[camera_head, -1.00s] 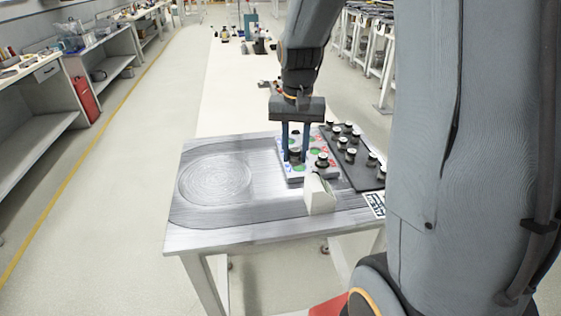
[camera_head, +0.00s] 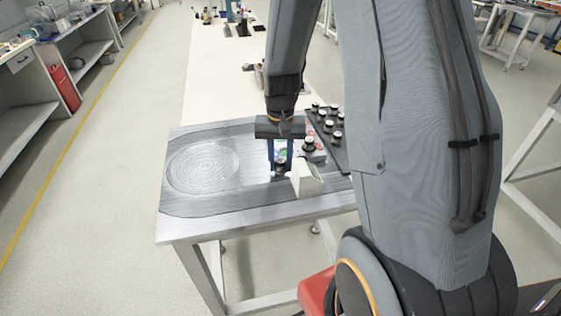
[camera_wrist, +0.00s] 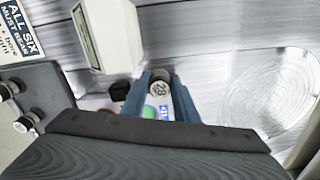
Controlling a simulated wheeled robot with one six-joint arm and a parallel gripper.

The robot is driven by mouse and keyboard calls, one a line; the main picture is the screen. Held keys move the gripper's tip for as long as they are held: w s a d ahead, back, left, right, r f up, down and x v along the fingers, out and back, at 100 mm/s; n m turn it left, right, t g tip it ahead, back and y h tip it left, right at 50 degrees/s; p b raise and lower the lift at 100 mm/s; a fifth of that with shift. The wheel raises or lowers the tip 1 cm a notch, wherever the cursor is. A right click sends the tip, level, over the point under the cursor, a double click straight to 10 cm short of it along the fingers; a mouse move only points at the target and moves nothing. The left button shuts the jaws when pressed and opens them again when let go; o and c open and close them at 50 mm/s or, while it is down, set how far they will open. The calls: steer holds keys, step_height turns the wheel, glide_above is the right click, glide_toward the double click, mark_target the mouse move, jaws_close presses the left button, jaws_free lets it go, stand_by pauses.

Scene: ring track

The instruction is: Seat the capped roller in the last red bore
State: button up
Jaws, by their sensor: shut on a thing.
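My gripper (camera_head: 281,166) is shut on a dark roller (camera_head: 280,169) with a pale end. In the wrist view, the roller (camera_wrist: 159,86) shows "28" on its end between the blue fingers. It is near the front edge of the bore board, left of the white box; I cannot tell its height above the table. The bore board (camera_head: 318,154) is mostly hidden by my gripper and the box. A green patch (camera_wrist: 150,112) of it shows between the fingers in the wrist view. I cannot make out which red bore is empty.
The white box (camera_head: 306,180) stands close to the right of my gripper. A dark tray (camera_head: 341,157) with several rollers (camera_head: 334,121) lies behind it. A small black block (camera_wrist: 118,90) is near my finger. The metal tabletop (camera_head: 205,205) at left is clear.

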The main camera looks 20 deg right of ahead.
steer(key=shift+f, duration=0.25)
steer(key=shift+f, duration=0.1)
steer(key=o, duration=1.2)
steer(key=shift+c, duration=0.2)
